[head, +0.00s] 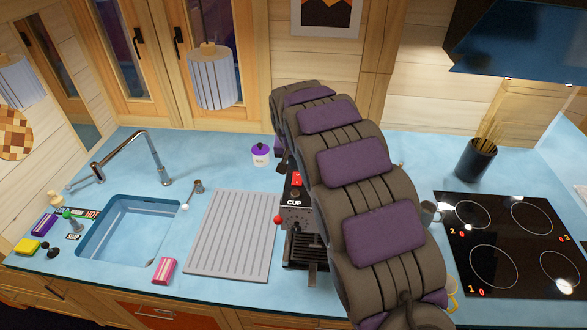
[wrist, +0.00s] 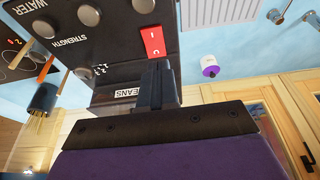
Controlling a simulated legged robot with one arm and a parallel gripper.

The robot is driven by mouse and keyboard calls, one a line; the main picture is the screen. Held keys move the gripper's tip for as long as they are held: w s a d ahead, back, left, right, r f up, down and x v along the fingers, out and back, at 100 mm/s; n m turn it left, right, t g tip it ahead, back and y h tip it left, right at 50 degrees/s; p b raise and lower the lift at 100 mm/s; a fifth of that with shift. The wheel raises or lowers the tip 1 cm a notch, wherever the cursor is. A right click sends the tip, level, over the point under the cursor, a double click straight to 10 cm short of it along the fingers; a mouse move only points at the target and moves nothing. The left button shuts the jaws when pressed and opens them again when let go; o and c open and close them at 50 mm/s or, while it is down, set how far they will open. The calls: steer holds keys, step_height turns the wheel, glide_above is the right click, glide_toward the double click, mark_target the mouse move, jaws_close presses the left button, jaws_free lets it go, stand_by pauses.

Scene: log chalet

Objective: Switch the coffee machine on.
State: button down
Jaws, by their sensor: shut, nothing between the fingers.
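The coffee machine (head: 296,218) is a dark box on the blue counter, partly hidden behind my arm in the head view. In the wrist view the same red switch (wrist: 152,41) with white marks sits on the black panel, beside the knobs. My gripper (wrist: 159,66) is shut and empty, its fingertips just below the switch in that picture. I cannot tell whether they touch the panel, nor which side of the switch is pressed. The fingertips are largely hidden in the head view.
A ribbed drainer (head: 232,236) and a sink (head: 137,240) lie left of the machine. A purple-lidded jar (head: 260,155) stands behind, left of my arm. The hob (head: 510,243) and a dark mug (head: 428,212) are on the right. A hood (head: 517,40) hangs above the hob.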

steer(key=s+b+v, duration=0.1)
steer(key=v, duration=0.6)
steer(key=shift+s+d, duration=0.35)
steer(key=shift+d, duration=0.1)
steer(key=shift+a, duration=0.15)
